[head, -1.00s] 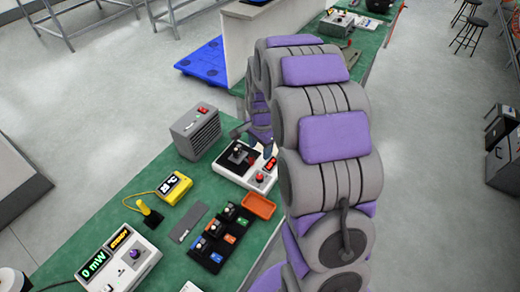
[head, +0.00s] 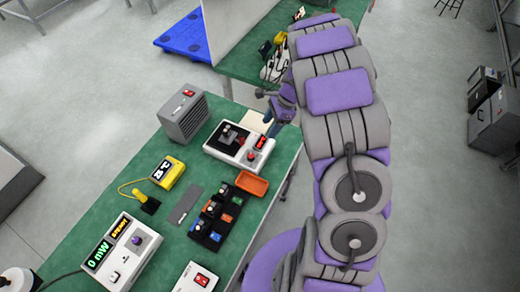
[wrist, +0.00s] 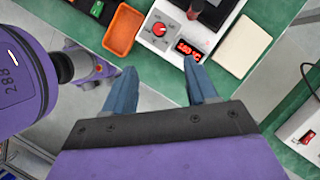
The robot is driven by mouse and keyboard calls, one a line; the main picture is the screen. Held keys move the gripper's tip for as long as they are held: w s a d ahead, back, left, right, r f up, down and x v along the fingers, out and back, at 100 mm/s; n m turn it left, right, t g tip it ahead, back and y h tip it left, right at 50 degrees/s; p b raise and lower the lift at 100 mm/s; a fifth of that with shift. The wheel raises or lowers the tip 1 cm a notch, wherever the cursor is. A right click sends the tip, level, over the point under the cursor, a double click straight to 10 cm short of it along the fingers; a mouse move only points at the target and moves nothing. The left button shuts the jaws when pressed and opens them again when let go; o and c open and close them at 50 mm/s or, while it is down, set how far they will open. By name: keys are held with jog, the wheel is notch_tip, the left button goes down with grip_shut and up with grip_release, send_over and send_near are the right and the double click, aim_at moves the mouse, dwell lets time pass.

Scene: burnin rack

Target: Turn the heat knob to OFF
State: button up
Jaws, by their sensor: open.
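The heat knob is a red dial (wrist: 159,29) on a white box (wrist: 150,41) with a red lit display (wrist: 188,47), in the upper middle of the wrist view. The display seems to read 180 with a degree sign. In the head view the box (head: 222,153) stands on the green bench, with the red knob (head: 251,156) at its front right. My gripper (wrist: 164,83) is open and empty, its two blue-grey fingers apart. It hangs just short of the box, with the knob ahead of the gap and not touched. In the head view the fingers are partly hidden by my arm.
An orange tray (head: 252,183) lies beside the box, with several small modules (head: 213,224) near it. A grey heater-like unit (head: 183,118), a yellow meter (head: 168,172) and a power meter (head: 122,252) share the bench. A cream pad (wrist: 241,46) lies right of the box.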

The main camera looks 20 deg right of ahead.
aim_at(251, 156)
jog(key=b+x, duration=0.3)
jog(key=x, duration=1.4)
jog(key=shift+a+f, duration=0.15)
jog(key=shift+a, duration=0.1)
jog(key=c, duration=1)
